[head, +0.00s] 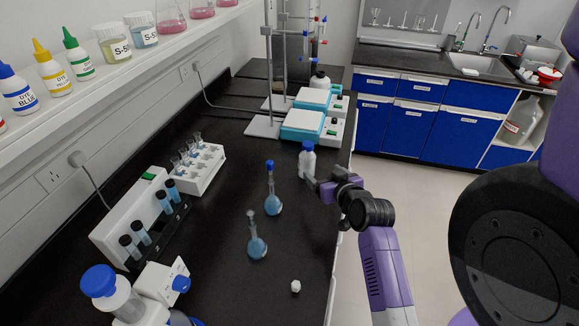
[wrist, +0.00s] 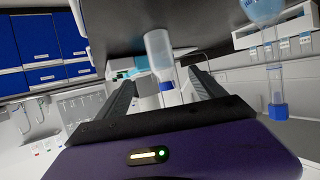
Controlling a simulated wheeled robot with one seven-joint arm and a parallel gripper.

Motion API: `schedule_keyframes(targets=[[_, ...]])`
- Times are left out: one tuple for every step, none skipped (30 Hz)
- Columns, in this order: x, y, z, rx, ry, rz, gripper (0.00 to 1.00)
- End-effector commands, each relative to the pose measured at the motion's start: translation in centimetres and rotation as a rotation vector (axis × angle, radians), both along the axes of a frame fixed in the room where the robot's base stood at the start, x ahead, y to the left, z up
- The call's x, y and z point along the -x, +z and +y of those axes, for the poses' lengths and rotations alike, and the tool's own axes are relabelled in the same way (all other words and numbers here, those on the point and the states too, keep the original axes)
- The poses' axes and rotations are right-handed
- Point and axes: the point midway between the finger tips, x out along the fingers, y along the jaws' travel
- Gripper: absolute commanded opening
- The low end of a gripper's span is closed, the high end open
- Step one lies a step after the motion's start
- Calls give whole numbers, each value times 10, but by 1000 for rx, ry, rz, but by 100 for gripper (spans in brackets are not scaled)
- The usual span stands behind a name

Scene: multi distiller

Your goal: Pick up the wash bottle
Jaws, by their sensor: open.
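The wash bottle (head: 307,162) is a pale translucent bottle with a blue cap. It stands upright on the black bench, near the right edge. My gripper (head: 313,182) is just in front of it in the head view, low and at the bench edge. In the wrist view, which is turned upside down, the bottle (wrist: 159,52) shows between my two open fingers (wrist: 160,78). It appears beyond or between the fingertips; contact cannot be told. The jaws hold nothing.
Two flasks with blue liquid (head: 273,198) (head: 257,245) stand left of my gripper. A small white piece (head: 295,287) lies near the front. Teal-and-white devices (head: 302,125) stand behind the bottle. Racks (head: 200,168) line the left.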

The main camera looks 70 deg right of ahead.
Motion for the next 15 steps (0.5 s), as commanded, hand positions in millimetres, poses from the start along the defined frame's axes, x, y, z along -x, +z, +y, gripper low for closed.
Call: schedule_keyframes(targets=[[-1,-2,1,-6,7,8,79],[-1,-3,2,-9,10,13,79],[-3,-5,0,-10,13,18,79],[-4,-6,-1,-9,15,21,79],[-6,-7,-4,-7,15,22,79],[-9,-8,-9,-6,14,22,79],[-12,-10,-13,-6,14,20,79],[-15,-12,-17,-6,14,20,79],[-19,-15,-22,-6,14,21,79],[-23,-17,-25,-7,15,21,79],[-26,-19,-29,-6,15,20,79],[-29,-21,-33,-6,14,20,79],[-31,-22,-36,-6,14,20,79],[-33,-24,-39,-6,14,20,79],[-35,-26,-42,-6,14,21,79]])
